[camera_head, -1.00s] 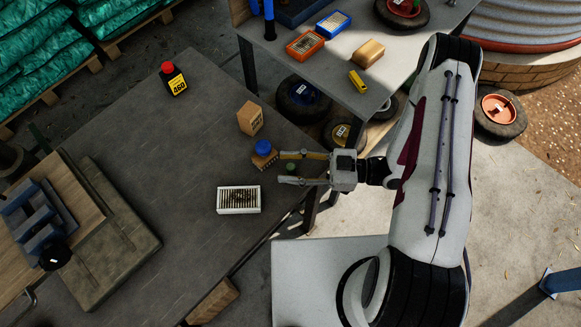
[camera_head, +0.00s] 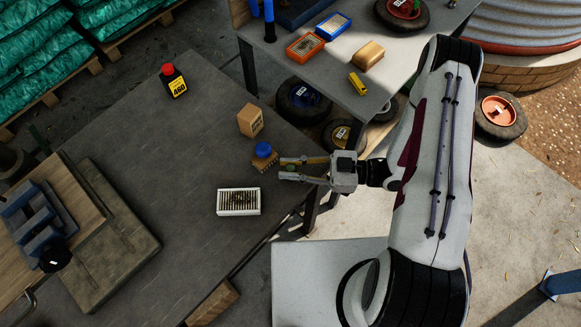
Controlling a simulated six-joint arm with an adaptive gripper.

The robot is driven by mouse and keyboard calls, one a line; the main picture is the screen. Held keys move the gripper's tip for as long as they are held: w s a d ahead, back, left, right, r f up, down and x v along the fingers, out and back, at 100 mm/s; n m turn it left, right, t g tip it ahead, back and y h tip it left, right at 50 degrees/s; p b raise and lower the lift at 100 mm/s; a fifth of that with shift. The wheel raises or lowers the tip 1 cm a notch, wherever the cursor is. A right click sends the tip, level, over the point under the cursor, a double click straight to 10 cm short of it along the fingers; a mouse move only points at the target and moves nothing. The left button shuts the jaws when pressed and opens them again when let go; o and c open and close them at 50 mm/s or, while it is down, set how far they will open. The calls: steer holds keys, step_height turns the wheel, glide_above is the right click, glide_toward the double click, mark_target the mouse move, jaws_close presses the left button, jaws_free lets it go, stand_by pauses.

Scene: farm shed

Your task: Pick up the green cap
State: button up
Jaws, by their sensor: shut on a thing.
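My gripper (camera_head: 283,169) reaches in from the right, low over the right edge of the dark table (camera_head: 150,150). Its two fingers are closed in on the green cap, which is hardly visible between the fingertips. I cannot tell whether the cap still rests on the table. A blue cap (camera_head: 263,149) sits on a small brown block (camera_head: 265,163) just left of the fingertips.
A cardboard box (camera_head: 250,120) stands behind the block. A white slotted tray (camera_head: 238,202) lies nearer, left of my gripper. A vise (camera_head: 40,215) is at left. The table's middle is clear.

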mark_target(290, 168)
steer(key=shift+r, duration=4.9)
steer(key=shift+a, duration=0.1)
